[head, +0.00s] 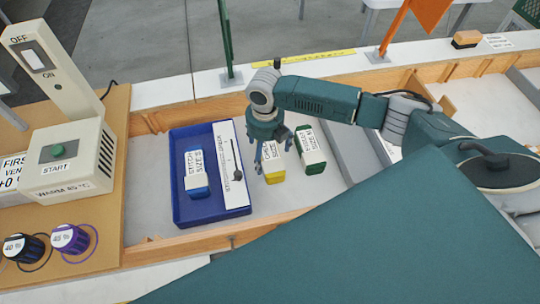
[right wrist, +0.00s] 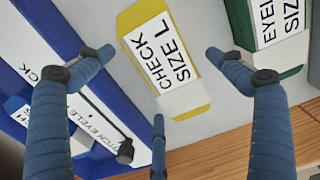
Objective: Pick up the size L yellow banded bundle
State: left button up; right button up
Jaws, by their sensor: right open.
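The yellow bundle (head: 273,173) with a white band lies on the pale floor of the wooden-walled bay. In the right wrist view the yellow bundle (right wrist: 186,105) reads "CHECK SIZE L" on its band. My right gripper (head: 272,160) is over it, pointing down, and hides part of it in the head view. In the right wrist view its blue fingers (right wrist: 158,80) are spread, with the bundle between and beyond them. They hold nothing. I cannot tell how far above the bundle they are. My left gripper is not in view.
Left of the bundle is a blue tray (head: 183,214) holding a blue bundle (head: 196,173) and a white labelled strip (head: 232,160). A green bundle (head: 309,152) lies close on the right. A wooden wall (head: 190,240) edges the bay in front.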

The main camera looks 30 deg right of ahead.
jog(key=shift+f, duration=1.15)
jog(key=c, duration=1.5)
jog(key=shift+r, duration=0.15)
jog(key=shift+c, duration=0.2)
